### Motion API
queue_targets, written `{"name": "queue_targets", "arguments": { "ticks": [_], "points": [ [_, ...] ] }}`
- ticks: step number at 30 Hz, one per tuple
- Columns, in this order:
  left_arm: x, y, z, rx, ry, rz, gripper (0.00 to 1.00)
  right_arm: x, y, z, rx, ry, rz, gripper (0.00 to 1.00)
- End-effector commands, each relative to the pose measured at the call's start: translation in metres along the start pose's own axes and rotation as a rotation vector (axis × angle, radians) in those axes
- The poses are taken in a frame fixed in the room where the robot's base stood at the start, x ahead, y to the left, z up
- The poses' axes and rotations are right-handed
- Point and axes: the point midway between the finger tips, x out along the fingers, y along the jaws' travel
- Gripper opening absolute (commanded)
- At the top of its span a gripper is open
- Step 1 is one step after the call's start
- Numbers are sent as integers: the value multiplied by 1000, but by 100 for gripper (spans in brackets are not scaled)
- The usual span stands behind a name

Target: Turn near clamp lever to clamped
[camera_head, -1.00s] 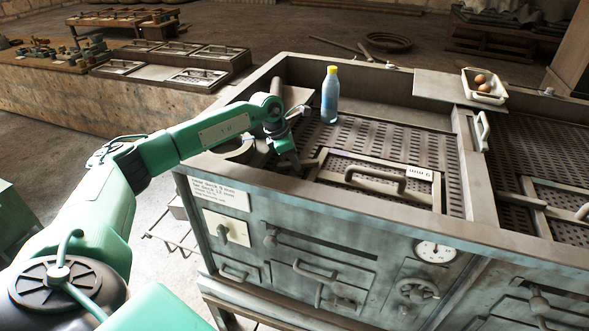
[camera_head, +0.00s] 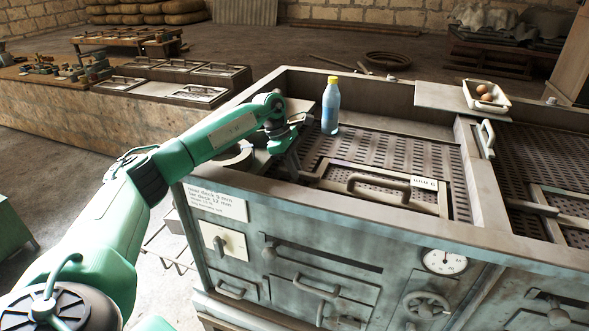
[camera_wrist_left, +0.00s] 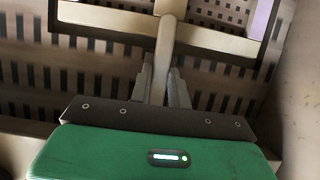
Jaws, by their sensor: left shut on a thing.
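My left gripper (camera_head: 292,162) is at the left end of the perforated deck in the head view, pointing down. It is shut on the near clamp lever (camera_wrist_left: 163,62), a pale, rounded bar. In the left wrist view the bar runs up from between the grey fingers (camera_wrist_left: 160,90) and crosses the frame of the screen panel (camera_wrist_left: 100,18). In the head view the panel (camera_head: 420,206) has an arched handle (camera_head: 378,187). The lever's held end is partly hidden by the gripper. My right gripper is not in view.
A blue bottle with a yellow cap (camera_head: 331,108) stands upright behind the gripper on the deck. A raised metal rim (camera_head: 340,204) borders the front. A white tray with eggs (camera_head: 486,97) sits at back right. A dial gauge (camera_head: 445,261) is on the front.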

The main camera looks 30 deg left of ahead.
Motion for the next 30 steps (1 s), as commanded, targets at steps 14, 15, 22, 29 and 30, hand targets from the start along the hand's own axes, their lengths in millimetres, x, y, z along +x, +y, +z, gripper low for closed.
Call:
{"name": "queue_targets", "arguments": {
  "ticks": [14, 15, 22, 29, 30],
  "points": [
    [0, 0, 0, 0, 1, 1, 40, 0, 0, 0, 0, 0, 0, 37],
    [0, 0, 0, 0, 1, 1, 40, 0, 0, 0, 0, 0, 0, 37],
    [-1, 0, 0, 0, 0, 1, 40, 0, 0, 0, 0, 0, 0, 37],
    [-30, 1, 0, 1, -1, 5, 40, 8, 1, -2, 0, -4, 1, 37],
    [-38, 1, 0, 1, -1, 6, 40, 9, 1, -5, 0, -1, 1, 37]
  ]
}}
